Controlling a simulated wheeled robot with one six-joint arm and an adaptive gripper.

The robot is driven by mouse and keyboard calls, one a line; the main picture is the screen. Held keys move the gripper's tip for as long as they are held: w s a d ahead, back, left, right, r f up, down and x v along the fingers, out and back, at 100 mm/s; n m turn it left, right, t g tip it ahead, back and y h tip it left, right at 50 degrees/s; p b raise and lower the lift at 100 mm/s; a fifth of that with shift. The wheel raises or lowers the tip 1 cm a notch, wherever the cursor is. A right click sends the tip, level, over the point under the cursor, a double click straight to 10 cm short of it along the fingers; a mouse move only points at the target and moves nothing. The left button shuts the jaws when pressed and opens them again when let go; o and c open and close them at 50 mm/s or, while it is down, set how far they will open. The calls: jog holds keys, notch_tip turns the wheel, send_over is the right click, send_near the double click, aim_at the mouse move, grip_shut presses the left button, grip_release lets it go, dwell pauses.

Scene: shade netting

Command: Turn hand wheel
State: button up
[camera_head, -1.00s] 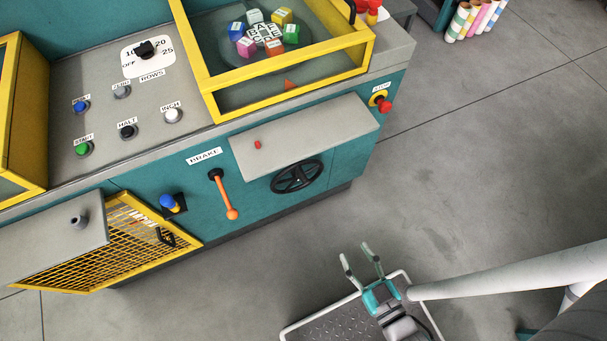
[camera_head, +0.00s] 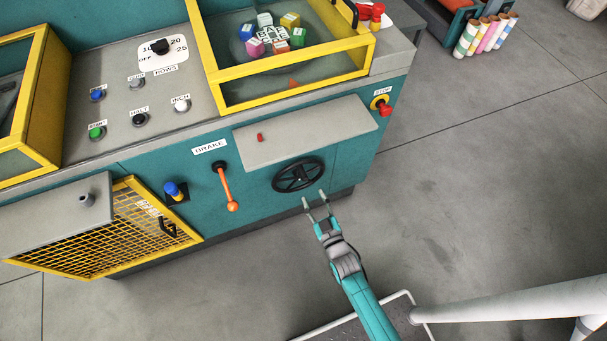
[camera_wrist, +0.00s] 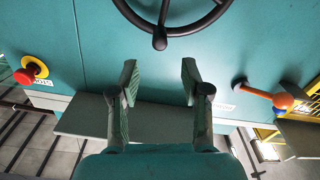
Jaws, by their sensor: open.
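The hand wheel (camera_head: 298,175) is a black spoked wheel on the teal front of the machine, below a grey shelf. In the head view my gripper (camera_head: 317,200) is just in front of and below the wheel's lower right rim, with its fingers spread. In the wrist view the wheel (camera_wrist: 172,12) shows at the top, partly cut off, with a knob (camera_wrist: 160,41) on its rim. My gripper's two fingers (camera_wrist: 160,85) stand apart with nothing between them, and the wheel lies beyond them, apart from the fingertips.
A grey shelf (camera_head: 306,133) juts out above the wheel. An orange brake lever (camera_head: 226,188) hangs to its left, and a red stop button (camera_head: 385,110) is to its right. A yellow mesh guard (camera_head: 125,240) sticks out at lower left.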

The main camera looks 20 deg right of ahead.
aim_at(299, 166)
jog(key=w, duration=1)
jog(key=shift+w, duration=0.4)
grip_shut()
